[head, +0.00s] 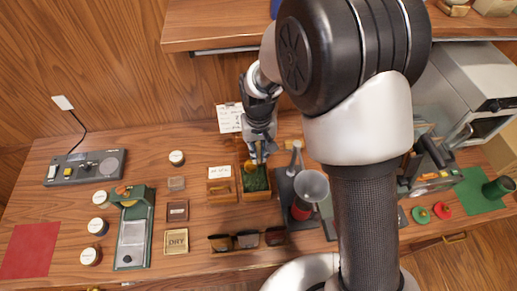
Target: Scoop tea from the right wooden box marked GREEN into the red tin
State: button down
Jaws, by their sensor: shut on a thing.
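The right wooden box (256,196) stands mid-table with dark green tea (256,181) inside. Its GREEN marking is not readable from here. My gripper (259,158) is shut on a small yellowish scoop (250,165), over the back part of this box. I cannot tell whether the scoop touches the tea or holds any. The red tin (299,209) stands right of the box on a dark stand, under a grey funnel (311,186) that partly hides it.
A second wooden box (221,188) stands directly left of the right box. A DRY block (176,240) and dark cups (247,239) lie in front. A green scale-like device (133,230) is at left. My arm hides part of the right side.

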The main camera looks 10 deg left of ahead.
notch_tip(320, 180, down, 2)
jog(key=shift+f+b, duration=0.1)
jog(key=shift+b, duration=0.8)
jog(key=f+t+b, duration=0.1)
jog(key=f+b, duration=0.1)
jog(key=b, duration=0.1)
jog(key=s+f+t+b, duration=0.1)
jog(key=f+b, duration=0.1)
jog(key=b, duration=0.2)
jog(key=f+b, duration=0.2)
jog(key=b, duration=0.2)
jog(key=shift+s+d+f+t+y, duration=0.2)
jog(key=shift+s+f+t+y, duration=0.05)
jog(key=shift+s+t+y, duration=0.15)
jog(key=shift+s+d+b, duration=0.25)
jog(key=shift+s+b, duration=0.1)
jog(key=shift+s, duration=0.45)
jog(key=shift+r+p, duration=0.2)
jog(key=shift+p, duration=0.4)
jog(key=g+p, duration=0.1)
jog(key=p, duration=0.1)
jog(key=shift+s+p, duration=0.2)
jog(key=shift+p, duration=0.15)
notch_tip(320, 180, up, 12)
jog(key=w+g+p, duration=0.1)
jog(key=p, duration=1)
jog(key=shift+w+a+g+h+p, duration=0.15)
jog(key=shift+g+h+p, duration=0.25)
jog(key=shift+r, duration=0.15)
